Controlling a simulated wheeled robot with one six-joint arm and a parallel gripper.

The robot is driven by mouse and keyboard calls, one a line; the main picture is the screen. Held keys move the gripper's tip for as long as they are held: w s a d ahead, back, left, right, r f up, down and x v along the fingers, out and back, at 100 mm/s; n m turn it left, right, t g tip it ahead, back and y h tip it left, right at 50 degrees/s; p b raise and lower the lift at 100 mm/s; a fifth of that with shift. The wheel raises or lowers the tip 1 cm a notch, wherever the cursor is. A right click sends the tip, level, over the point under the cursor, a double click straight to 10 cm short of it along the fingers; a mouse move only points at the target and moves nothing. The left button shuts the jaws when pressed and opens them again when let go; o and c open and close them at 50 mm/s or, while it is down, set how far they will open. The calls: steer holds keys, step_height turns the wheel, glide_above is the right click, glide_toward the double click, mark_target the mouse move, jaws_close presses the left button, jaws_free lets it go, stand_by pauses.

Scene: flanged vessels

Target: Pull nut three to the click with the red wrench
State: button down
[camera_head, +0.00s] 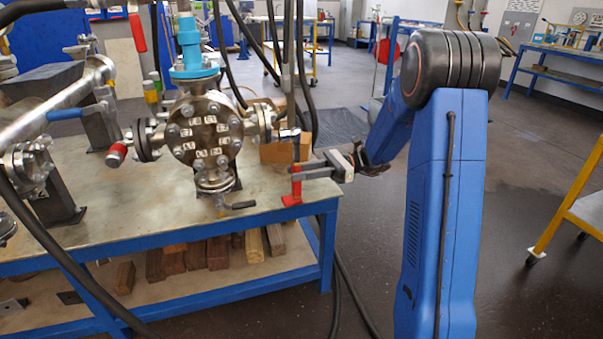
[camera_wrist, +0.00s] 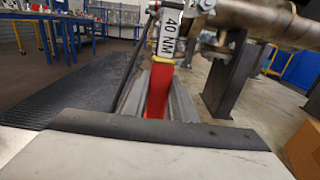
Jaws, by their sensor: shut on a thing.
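The round steel flange (camera_head: 204,130) with several nuts and small white number tags faces the head camera, left of my gripper. The tag numbers are too small to read, so I cannot tell which is nut three.
A black-handled valve (camera_head: 238,205) sticks out below the flange. Side pipes and hanging black hoses surround the vessel. Floor right of the bench is open.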

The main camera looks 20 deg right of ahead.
steer(key=shift+a, duration=1.05)
steer(key=shift+s, duration=0.1)
